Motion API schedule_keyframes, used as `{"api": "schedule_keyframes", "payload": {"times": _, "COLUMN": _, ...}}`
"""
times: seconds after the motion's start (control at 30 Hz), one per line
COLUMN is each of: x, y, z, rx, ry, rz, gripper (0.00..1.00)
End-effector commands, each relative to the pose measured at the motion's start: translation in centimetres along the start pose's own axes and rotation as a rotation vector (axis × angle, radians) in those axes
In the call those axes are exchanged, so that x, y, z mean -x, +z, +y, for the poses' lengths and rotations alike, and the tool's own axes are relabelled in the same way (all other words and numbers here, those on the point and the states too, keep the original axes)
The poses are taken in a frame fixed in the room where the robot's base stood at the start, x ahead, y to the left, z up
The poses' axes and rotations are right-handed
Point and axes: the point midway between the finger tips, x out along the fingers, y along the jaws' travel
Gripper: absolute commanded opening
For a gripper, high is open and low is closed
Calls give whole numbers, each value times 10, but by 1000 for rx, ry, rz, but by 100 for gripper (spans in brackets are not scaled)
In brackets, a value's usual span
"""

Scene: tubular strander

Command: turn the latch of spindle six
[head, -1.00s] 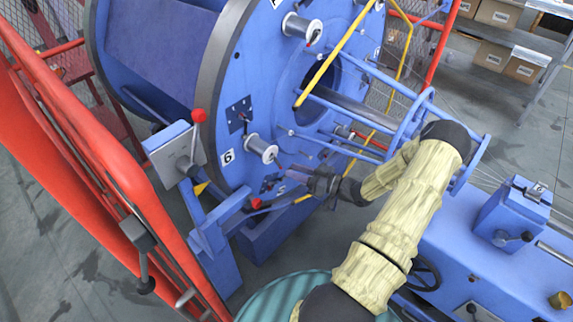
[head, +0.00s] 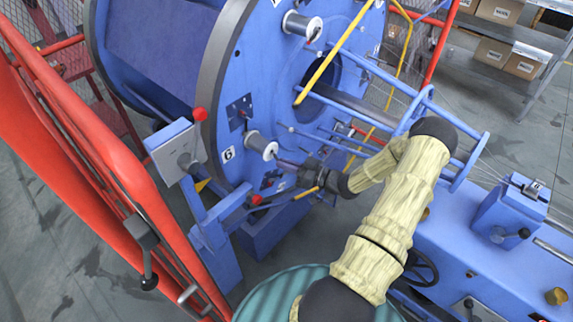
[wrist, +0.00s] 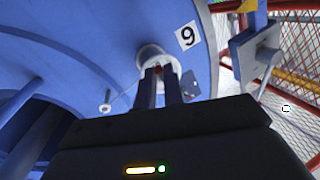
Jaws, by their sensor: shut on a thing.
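Spindle six carries a pale spool (head: 262,146) on the blue disc, next to a white plate marked 6 (head: 228,155). In the wrist view the plate (wrist: 187,36) appears upside down and the spool (wrist: 152,54) is straight ahead. The small red latch (wrist: 158,70) is at the spool's near end, between my fingertips. My gripper (wrist: 160,74) is shut on the latch. In the head view my gripper (head: 279,160) reaches in from the right to the spool's end. The fingers hide much of the latch, so its turn angle is unclear.
Another spool (head: 302,25) sits higher on the disc (head: 240,90). A yellow bar (head: 328,65) and blue rods pass near my arm. Red guard rails (head: 110,150) run along the left.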

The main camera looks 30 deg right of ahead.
Motion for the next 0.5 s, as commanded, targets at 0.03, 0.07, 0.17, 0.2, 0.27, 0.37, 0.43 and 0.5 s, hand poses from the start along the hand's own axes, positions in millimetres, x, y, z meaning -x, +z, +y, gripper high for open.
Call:
{"api": "schedule_keyframes", "payload": {"times": 0.03, "x": 0, "y": 1, "z": 1, "rx": 1, "ry": 0, "rz": 3, "gripper": 0}}
{"api": "schedule_keyframes", "payload": {"times": 0.07, "x": 0, "y": 2, "z": 1, "rx": 1, "ry": -1, "rz": 6, "gripper": 0}}
{"api": "schedule_keyframes", "payload": {"times": 0.17, "x": 0, "y": 3, "z": 2, "rx": 6, "ry": -5, "rz": 21, "gripper": 0}}
{"api": "schedule_keyframes", "payload": {"times": 0.2, "x": 0, "y": 4, "z": 2, "rx": 8, "ry": -7, "rz": 29, "gripper": 0}}
{"api": "schedule_keyframes", "payload": {"times": 0.27, "x": -1, "y": 6, "z": 2, "rx": 12, "ry": -11, "rz": 44, "gripper": 0}}
{"api": "schedule_keyframes", "payload": {"times": 0.37, "x": -2, "y": 9, "z": 4, "rx": 22, "ry": -20, "rz": 78, "gripper": 0}}
{"api": "schedule_keyframes", "payload": {"times": 0.43, "x": -3, "y": 12, "z": 5, "rx": 32, "ry": -28, "rz": 106, "gripper": 0}}
{"api": "schedule_keyframes", "payload": {"times": 0.5, "x": -4, "y": 14, "z": 6, "rx": 42, "ry": -38, "rz": 139, "gripper": 0}}
